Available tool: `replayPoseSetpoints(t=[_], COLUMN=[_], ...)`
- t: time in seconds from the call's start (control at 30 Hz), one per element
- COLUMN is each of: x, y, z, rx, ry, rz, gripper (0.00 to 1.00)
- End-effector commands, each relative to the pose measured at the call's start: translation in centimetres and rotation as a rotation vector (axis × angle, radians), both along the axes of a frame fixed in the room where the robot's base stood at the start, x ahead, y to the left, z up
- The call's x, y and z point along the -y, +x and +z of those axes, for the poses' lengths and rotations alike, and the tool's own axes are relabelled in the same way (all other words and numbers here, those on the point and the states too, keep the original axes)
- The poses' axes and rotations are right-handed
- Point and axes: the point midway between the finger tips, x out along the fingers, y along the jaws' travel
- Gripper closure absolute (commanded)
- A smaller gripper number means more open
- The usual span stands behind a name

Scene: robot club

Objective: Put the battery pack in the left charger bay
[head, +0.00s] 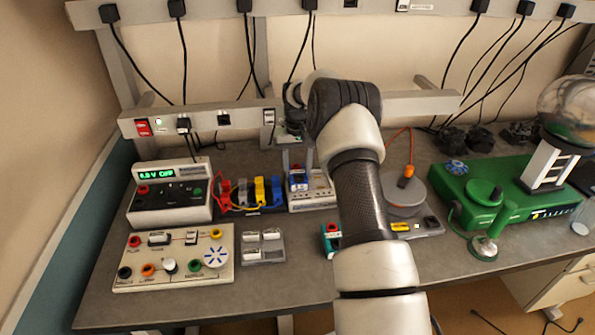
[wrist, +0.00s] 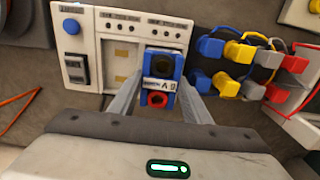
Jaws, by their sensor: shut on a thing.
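The battery pack (wrist: 158,84), blue with a red ring and a dark round end, is between the fingers of my gripper (wrist: 160,104), which is shut on it. In the head view the pack (head: 298,181) shows at the left side of the pale charger (head: 322,192), below my gripper (head: 297,165). In the wrist view, turned about, the pack overlaps the right-hand bay of the charger (wrist: 88,47). The other bay (wrist: 121,62) is empty, with gold contacts showing. I cannot tell whether the pack touches the bay floor.
Coloured clips (head: 250,192) with leads stand left of the charger, beside a power supply (head: 170,195). A teal and red block (head: 331,238) lies in front, partly behind my arm. A grey tray (head: 263,247) sits front left. A green box (head: 500,195) stands right.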

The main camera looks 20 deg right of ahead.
Motion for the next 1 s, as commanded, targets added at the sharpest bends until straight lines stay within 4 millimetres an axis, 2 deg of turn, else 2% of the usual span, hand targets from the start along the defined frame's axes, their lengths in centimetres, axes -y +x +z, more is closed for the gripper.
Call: replayPoseSetpoints(t=[0.4,0.43,0.53,0.83,1.0], x=[0.0,0.0,0.0,0.0,0.0], y=[0.0,0.0,0.0,0.0,0.1], z=[-1.0,-1.0,-1.0,-0.8,0.9], rx=[0.002,0.001,0.000,0.001,0.005], ry=[0.000,0.000,0.000,0.000,-0.002], rz=[0.000,0.000,0.000,0.000,0.000], gripper=[0.88,0.53,0.38,0.38,0.38])
